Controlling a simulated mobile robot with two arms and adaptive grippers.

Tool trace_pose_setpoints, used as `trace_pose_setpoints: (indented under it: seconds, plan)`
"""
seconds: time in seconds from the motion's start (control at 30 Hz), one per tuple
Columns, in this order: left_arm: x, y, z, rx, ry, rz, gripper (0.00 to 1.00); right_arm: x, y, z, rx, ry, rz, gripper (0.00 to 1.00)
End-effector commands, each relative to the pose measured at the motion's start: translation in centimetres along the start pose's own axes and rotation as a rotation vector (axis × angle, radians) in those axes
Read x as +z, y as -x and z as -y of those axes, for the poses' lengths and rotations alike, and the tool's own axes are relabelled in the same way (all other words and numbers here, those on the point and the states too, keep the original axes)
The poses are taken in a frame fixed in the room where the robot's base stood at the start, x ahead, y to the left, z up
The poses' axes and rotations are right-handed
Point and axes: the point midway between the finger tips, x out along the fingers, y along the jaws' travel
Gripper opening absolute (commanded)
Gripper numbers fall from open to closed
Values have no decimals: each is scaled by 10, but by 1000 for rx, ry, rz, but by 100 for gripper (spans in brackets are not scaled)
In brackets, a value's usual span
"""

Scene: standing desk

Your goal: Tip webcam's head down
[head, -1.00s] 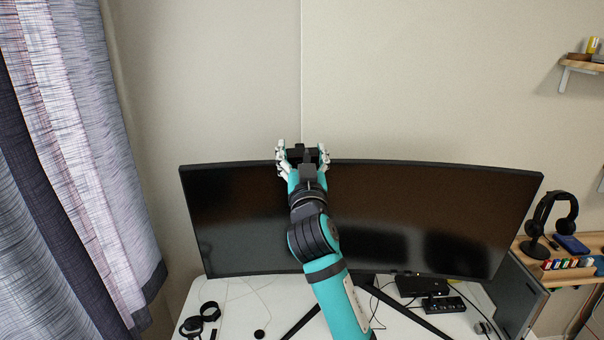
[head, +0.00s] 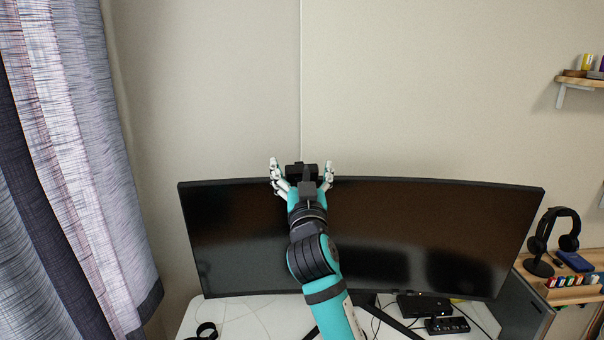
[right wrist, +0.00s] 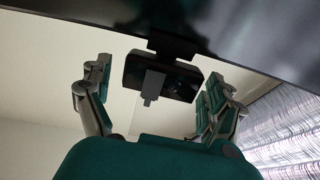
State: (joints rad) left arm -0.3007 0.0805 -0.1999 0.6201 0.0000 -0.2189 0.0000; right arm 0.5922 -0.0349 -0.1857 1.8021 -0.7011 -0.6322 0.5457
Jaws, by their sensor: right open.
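The black webcam (head: 296,170) sits on the top edge of the wide curved monitor (head: 430,225), left of its middle. My right gripper (head: 301,164) is open, with one finger on each side of the webcam and visible gaps to it. In the right wrist view, the webcam (right wrist: 180,82) hangs between the two spread fingers (right wrist: 157,85), below the dark monitor edge. I cannot tell from these views how far its head is tilted. My left gripper is not in view.
The white desk (head: 250,315) holds a black box (head: 423,306) and cables under the monitor. Headphones (head: 553,240) stand on a wooden shelf at the right. A curtain (head: 80,150) hangs at the left. The wall above the monitor is clear.

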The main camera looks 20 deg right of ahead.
Motion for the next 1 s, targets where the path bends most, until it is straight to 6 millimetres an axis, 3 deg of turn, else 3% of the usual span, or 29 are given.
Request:
trace_pose_setpoints:
  seconds: [0.17, 0.63, 0.8, 1.0]
  plan:
    - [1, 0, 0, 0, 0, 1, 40, 1, 15, 1, -1, -2, 1, 91]
    - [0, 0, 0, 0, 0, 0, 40, 1, 106, 1, -1, -2, 2, 91]
    - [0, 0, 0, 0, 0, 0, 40, 0, 118, 0, 0, 0, 0, 91]
    - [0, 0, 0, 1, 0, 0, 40, 0, 120, 0, 0, 1, 0, 91]
